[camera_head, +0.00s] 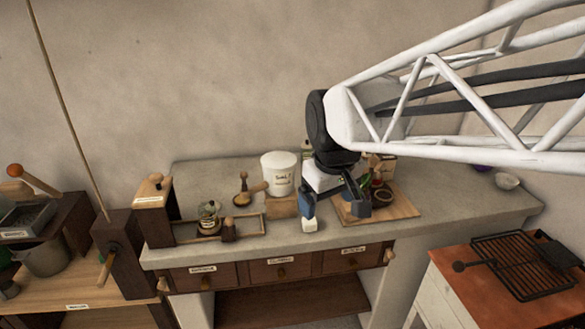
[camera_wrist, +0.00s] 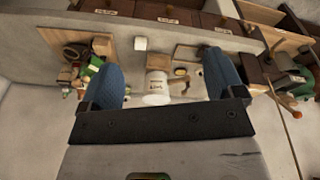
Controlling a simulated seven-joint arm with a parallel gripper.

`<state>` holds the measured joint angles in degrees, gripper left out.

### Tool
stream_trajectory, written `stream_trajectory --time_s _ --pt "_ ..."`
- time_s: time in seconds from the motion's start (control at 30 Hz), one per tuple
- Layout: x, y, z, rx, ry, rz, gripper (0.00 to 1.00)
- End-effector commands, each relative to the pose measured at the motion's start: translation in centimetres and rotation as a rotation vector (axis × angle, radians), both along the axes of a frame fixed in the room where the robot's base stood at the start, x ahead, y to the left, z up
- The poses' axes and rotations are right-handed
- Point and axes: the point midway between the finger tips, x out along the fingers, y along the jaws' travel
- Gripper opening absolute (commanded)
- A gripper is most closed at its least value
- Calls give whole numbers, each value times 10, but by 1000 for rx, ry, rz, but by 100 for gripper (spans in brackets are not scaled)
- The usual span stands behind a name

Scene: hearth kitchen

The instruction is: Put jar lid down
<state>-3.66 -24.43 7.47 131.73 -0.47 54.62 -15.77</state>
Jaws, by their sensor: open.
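My gripper (camera_head: 333,212) is open above the counter, its two blue fingers spread wide with nothing visible between them. The wrist view also shows my gripper (camera_wrist: 163,75) open and empty. A white lettered canister (camera_head: 280,175) stands at the back of the counter, left of my gripper; it also shows in the wrist view (camera_wrist: 157,90). A small glass jar (camera_head: 208,214) with a dark top stands further left. A round brown piece (camera_head: 382,197) lies on the cutting board (camera_head: 405,208) to the right. I cannot tell for certain which piece is the jar lid.
A small white block (camera_head: 309,225) sits near the counter's front edge, below one finger. A flat tan square (camera_head: 283,207) lies before the canister, with a wooden scoop (camera_head: 243,190) nearby. A black grill rack (camera_head: 520,262) is lower right.

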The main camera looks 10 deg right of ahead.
Motion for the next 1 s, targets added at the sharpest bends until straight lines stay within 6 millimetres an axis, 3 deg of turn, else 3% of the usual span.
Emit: stream_trajectory --time_s 0.1,0.3,0.5,0.67,1.0 --pt "-35 -10 -6 14 -12 -88 88" --pt "-88 -22 -21 38 -32 -229 88" --pt "-122 -28 -33 54 -45 -325 88" --pt "-131 -30 -38 60 -47 -355 88" --pt "-132 -30 -39 60 -47 -357 88"
